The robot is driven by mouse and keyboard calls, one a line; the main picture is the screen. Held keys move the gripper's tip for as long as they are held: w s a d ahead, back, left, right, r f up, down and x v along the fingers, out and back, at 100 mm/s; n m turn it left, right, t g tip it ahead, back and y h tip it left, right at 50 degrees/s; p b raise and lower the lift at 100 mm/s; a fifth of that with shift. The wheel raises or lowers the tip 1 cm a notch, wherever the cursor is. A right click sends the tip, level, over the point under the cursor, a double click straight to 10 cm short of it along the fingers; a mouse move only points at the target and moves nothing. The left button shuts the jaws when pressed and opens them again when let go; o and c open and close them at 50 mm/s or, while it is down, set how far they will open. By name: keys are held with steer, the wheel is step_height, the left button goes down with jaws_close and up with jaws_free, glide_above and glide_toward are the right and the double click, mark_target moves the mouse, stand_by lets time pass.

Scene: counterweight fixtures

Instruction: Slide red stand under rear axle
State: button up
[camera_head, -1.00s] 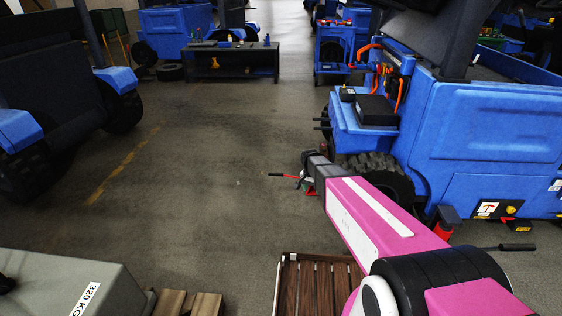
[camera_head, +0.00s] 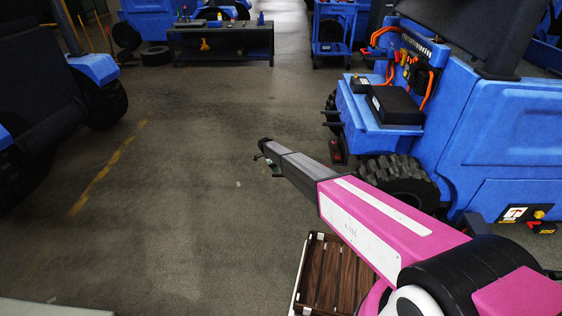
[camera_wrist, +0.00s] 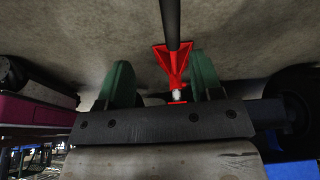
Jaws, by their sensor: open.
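In the wrist view the red stand (camera_wrist: 173,65) shows between and beyond the two green fingers of my gripper (camera_wrist: 160,82). A dark bar (camera_wrist: 170,20) runs from it to the top edge of the picture. My gripper is open, and I see nothing clamped in it; contact cannot be judged. In the head view my gripper (camera_head: 268,163) is at the end of the arm, over the floor left of the blue vehicle (camera_head: 515,140). The vehicle's near tyre (camera_head: 400,182) is partly behind my arm. The rear axle is hidden.
A slatted wooden tray (camera_head: 303,280) lies below my arm. A dark workbench (camera_head: 222,45) and a blue cart (camera_head: 332,35) stand at the back. Another blue vehicle (camera_head: 95,75) stands at left.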

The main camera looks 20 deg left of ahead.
mark_target(279, 175)
steer(key=shift+w+a+f, duration=0.55)
steer(key=shift+w+a, duration=0.1)
steer(key=shift+a, duration=0.05)
steer(key=shift+x, duration=4.45)
steer(key=shift+d, duration=0.1)
steer(key=shift+r, duration=0.1)
jaws_close()
